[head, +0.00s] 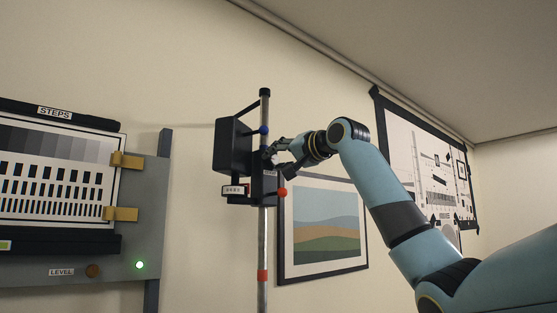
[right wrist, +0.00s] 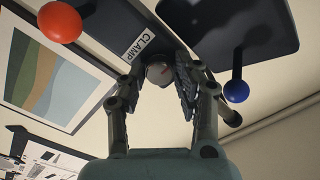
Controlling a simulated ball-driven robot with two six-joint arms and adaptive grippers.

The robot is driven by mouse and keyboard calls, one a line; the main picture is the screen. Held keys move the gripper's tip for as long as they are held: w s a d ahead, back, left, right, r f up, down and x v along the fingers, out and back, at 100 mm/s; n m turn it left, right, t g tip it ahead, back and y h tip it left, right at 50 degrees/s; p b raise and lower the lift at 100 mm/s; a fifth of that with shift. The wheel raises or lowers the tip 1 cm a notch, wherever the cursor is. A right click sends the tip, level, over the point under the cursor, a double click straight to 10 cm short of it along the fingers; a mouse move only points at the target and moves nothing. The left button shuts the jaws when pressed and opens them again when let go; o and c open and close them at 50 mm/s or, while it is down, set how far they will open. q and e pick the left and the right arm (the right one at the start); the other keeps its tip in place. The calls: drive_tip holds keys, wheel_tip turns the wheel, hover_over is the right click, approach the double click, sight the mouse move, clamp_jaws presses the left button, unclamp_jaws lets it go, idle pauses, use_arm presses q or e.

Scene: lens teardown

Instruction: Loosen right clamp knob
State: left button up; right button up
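The fingers stand apart, and I see no clear contact with the knob. The knob is too small to make out clearly in that view. My left gripper is not in view.
A red ball-ended lever (right wrist: 60,22) and a blue one (right wrist: 236,91) stick out near the clamp. A framed landscape picture (head: 283,262) hangs behind the pole. A chart panel labelled STEPS (head: 160,225) with a green light stands at left. A dark-edged chart (head: 400,140) is at right.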

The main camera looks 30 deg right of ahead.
drive_tip(key=o, duration=0.3)
drive_tip(key=shift+s, duration=0.1)
drive_tip(key=s, duration=1.1)
drive_tip(key=shift+s+d, duration=0.4)
drive_tip(key=shift+d, duration=0.05)
